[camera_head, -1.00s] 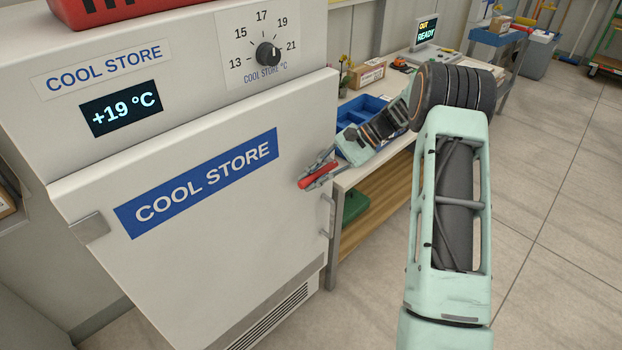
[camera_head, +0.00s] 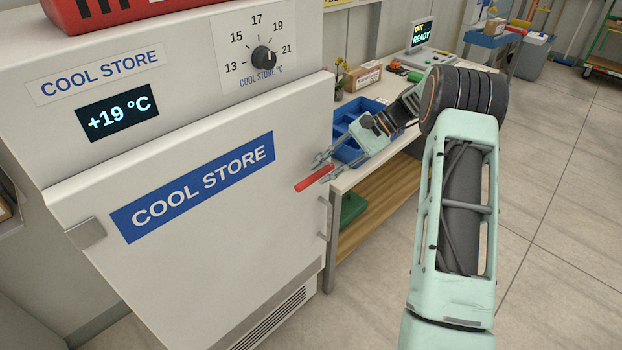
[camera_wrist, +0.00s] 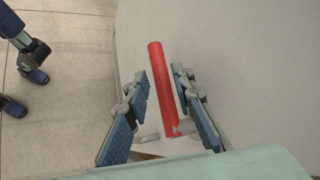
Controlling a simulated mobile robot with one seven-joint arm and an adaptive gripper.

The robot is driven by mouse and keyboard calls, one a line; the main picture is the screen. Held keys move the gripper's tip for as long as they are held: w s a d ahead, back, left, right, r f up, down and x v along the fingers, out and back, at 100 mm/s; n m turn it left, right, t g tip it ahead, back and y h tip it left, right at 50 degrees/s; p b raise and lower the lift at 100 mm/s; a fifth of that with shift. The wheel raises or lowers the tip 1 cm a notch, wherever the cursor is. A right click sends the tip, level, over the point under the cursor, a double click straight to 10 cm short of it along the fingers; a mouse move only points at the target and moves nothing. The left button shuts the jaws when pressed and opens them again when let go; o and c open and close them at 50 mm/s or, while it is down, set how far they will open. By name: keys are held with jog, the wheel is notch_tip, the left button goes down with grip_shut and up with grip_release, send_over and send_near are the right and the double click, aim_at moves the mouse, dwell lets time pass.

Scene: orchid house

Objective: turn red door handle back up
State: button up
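The red door handle (camera_head: 315,179) is on the right edge of the white cool store door (camera_head: 200,235). In the head view it slopes gently, its left end lower. It also shows in the wrist view (camera_wrist: 162,88) as a long red bar. My gripper (camera_head: 322,167) is at the handle, fingers pointing left toward the door. In the wrist view my gripper (camera_wrist: 160,82) is open, one finger on each side of the bar, with visible gaps. The door looks closed against the cabinet.
A bench (camera_head: 375,172) with a blue tray (camera_head: 347,150) and a small cardboard box (camera_head: 362,77) stands right of the cool store. A grey vertical pull (camera_head: 325,220) is below the red handle. The tiled floor (camera_head: 560,230) at right is open.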

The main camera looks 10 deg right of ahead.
jog(key=v, duration=0.6)
jog(key=shift+d+r, duration=0.2)
jog(key=shift+d, duration=0.05)
